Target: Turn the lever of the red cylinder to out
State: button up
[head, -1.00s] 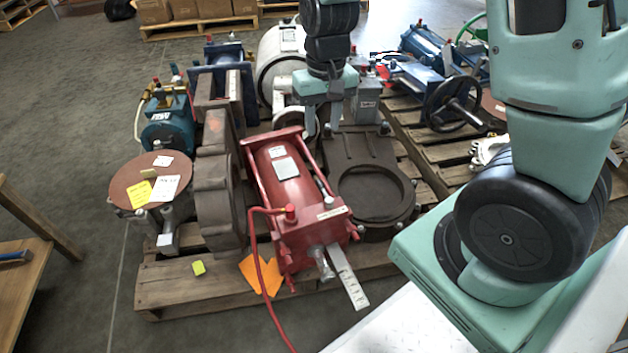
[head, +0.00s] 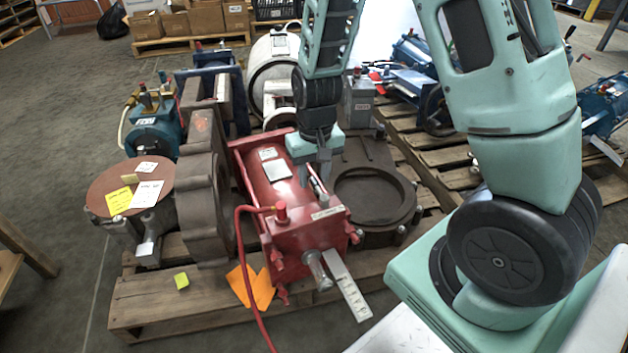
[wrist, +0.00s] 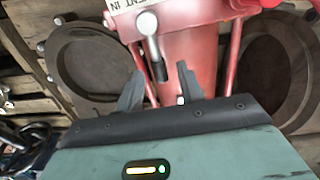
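The red cylinder (head: 282,195) lies on the pallet in the head view, with a red hose at its near end. It also fills the top middle of the wrist view (wrist: 190,50). Its lever (wrist: 152,35) has a silver pivot and a dark grip pointing down in the wrist view. A white label (wrist: 122,6) beside the pivot reads "ENT IN" in part. My gripper (head: 316,172) is low over the cylinder's right side. In the wrist view my gripper (wrist: 158,82) is open, with the lever's grip end between or just beyond the fingertips; contact cannot be told.
A dark cast plate with a round recess (head: 372,195) lies right of the cylinder. A dark brown casting (head: 205,195) stands close on its left. A ruler-like white strip (head: 346,285) juts out at the near end. The pallet front (head: 190,300) has some bare boards.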

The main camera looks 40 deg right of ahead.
jog(key=shift+f, duration=0.1)
jog(key=shift+c, duration=0.4)
grip_shut()
